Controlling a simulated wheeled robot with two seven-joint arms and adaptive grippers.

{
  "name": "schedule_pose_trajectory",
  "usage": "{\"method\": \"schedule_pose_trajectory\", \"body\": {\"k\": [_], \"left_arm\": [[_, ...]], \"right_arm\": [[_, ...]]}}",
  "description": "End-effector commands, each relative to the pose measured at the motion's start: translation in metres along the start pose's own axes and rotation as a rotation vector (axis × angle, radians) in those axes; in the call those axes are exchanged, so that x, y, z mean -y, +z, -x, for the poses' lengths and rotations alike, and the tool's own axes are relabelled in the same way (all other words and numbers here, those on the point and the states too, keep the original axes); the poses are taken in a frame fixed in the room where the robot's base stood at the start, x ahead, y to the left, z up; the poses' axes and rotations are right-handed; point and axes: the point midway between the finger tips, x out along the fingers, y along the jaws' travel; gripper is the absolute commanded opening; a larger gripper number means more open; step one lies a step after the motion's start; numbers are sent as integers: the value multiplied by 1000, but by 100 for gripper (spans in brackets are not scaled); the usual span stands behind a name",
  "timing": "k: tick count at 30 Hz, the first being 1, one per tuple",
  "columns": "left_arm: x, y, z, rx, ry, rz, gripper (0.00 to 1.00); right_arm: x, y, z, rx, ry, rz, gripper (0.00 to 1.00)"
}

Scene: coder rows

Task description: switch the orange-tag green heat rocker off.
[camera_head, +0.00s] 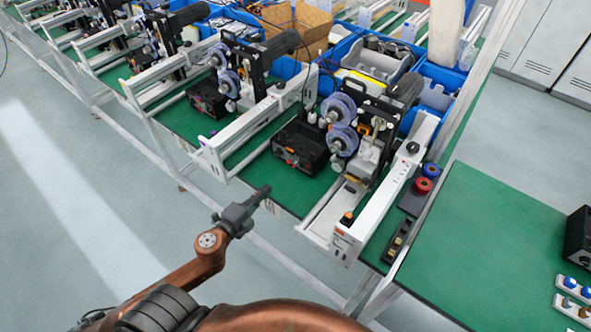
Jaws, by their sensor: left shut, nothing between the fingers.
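My left gripper (264,191) is shut and empty. It is held out over the near edge of the green bench, left of the nearest coder machine (362,135). A small orange tag (342,231) shows on the near end of that machine's white rail, to the right of my gripper and apart from it. A black control box (299,147) with small orange and red controls stands just beyond my gripper. I cannot make out a green heat rocker or its position; the controls are too small to tell. My right gripper is not in view.
A red round button (423,186) and a black strip (398,241) lie right of the white rail. More coder machines (238,65) run back to the left. Blue bins (437,88) stand behind. A mostly bare green table (490,245) is at right.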

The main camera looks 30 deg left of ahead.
Motion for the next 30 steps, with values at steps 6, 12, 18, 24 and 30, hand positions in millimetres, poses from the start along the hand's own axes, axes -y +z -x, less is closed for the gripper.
{"method": "schedule_pose_trajectory", "body": {"k": [6, 12, 18, 24, 30], "left_arm": [[-2, -19, -3, -97, 5, -108, 0], [-2, -20, -3, -103, 5, -113, 0], [-2, -20, -5, -103, 4, -112, 0], [-1, -23, -26, -104, 2, -115, 0], [-1, -27, -64, -103, 1, -113, 0]], "right_arm": [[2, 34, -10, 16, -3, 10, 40], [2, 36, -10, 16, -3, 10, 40], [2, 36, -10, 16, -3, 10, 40], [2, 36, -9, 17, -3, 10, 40], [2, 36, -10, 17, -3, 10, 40]]}}
